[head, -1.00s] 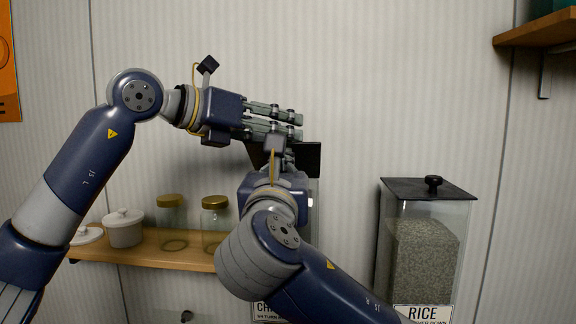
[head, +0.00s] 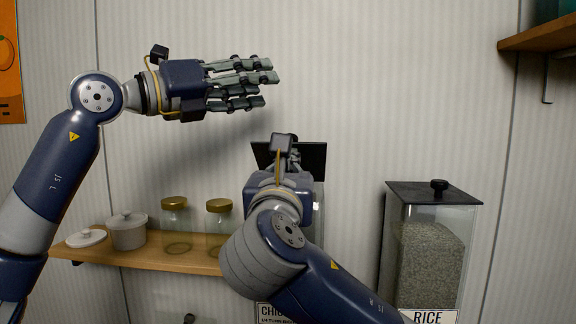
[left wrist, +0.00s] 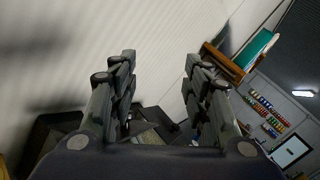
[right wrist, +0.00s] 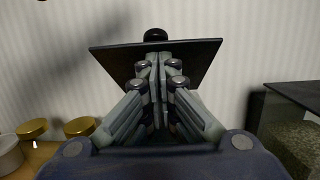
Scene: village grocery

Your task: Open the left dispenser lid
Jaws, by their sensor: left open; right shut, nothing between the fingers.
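The left dispenser, with a partly hidden label starting "CHIC" (head: 275,313), stands mostly behind my right arm. Its dark lid (head: 316,160) is tilted up, unlike the flat rice lid. In the right wrist view the lid (right wrist: 200,60) spreads above my fingers, its black knob (right wrist: 155,35) beyond. My right gripper (right wrist: 160,65) is shut and empty, fingertips at the lid's underside; whether they touch it is unclear. In the head view the right gripper (head: 293,160) is just in front of the lid. My left gripper (head: 258,84) is open and empty, up and left of the lid.
The rice dispenser (head: 397,262) with its flat black lid (head: 415,192) stands at right. A wooden shelf (head: 150,256) at left holds a white pot (head: 128,236) and gold-lidded jars (head: 174,220). Another shelf (head: 545,42) juts out at upper right. The wall above the lid is clear.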

